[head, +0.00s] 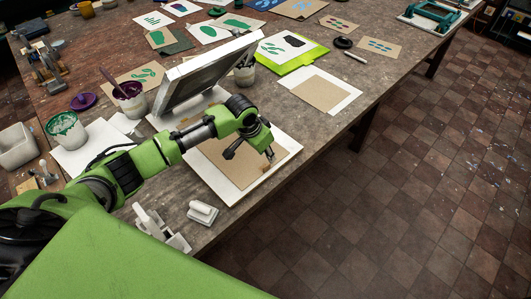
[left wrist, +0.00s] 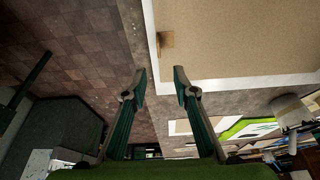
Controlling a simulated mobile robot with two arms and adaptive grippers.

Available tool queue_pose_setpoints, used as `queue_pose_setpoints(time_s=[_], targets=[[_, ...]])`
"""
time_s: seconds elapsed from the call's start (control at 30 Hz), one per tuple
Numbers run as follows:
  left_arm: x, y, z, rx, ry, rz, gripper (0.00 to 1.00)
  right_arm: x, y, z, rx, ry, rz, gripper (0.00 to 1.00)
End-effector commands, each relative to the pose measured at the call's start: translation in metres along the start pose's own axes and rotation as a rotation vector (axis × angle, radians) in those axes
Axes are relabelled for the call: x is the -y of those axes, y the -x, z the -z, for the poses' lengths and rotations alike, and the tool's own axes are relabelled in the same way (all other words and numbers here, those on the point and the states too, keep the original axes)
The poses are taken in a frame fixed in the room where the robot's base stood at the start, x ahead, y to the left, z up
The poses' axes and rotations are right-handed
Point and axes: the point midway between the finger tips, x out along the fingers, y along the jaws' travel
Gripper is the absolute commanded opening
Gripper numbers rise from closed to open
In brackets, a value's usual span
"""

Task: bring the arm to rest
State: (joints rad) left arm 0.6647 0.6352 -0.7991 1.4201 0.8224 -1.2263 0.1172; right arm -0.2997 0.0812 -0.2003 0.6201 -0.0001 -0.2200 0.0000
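My left arm reaches in from the left in the head view. Its gripper (head: 250,154) hangs over a brown sheet (head: 236,178) on a white board (head: 284,153) near the table's front edge. In the left wrist view the gripper (left wrist: 159,78) is open, with nothing between its fingers. The brown sheet (left wrist: 240,35) and a small wooden tab (left wrist: 166,43) at its edge lie beyond the fingertips, apart from them. The hinged screen (head: 212,70) stands tilted up behind the arm. Its lower part is partly hidden by the arm. My right gripper is not in view.
A cup with green paint (head: 66,131), a cup with purple paint (head: 130,101) and another cup (head: 245,72) stand around the screen. White blocks (head: 203,213) lie at the front edge. A second board with brown paper (head: 320,92) lies to the right. The floor (head: 420,180) on the right is clear.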

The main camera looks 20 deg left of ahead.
Motion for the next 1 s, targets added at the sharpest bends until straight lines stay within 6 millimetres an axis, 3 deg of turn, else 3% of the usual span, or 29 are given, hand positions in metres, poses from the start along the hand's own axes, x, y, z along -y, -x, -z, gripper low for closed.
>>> queue_pose_setpoints(time_s=[0.37, 0.47, 0.6, 0.8, 1.0], targets=[[-0.006, -0.002, -0.003, 0.001, -0.006, -0.006, 0.26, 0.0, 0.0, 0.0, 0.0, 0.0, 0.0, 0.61], [-0.03, -0.008, -0.013, 0.004, -0.032, -0.029, 0.26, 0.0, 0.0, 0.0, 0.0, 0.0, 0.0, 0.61], [-0.09, -0.016, -0.042, 0.0, -0.086, -0.081, 0.26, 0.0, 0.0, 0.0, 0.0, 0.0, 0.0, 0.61], [-0.163, -0.004, -0.09, -0.028, -0.109, -0.129, 0.26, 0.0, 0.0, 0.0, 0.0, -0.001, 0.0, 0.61], [-0.193, 0.025, -0.139, -0.049, -0.046, -0.116, 0.26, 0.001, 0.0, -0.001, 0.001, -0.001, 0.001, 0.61]])
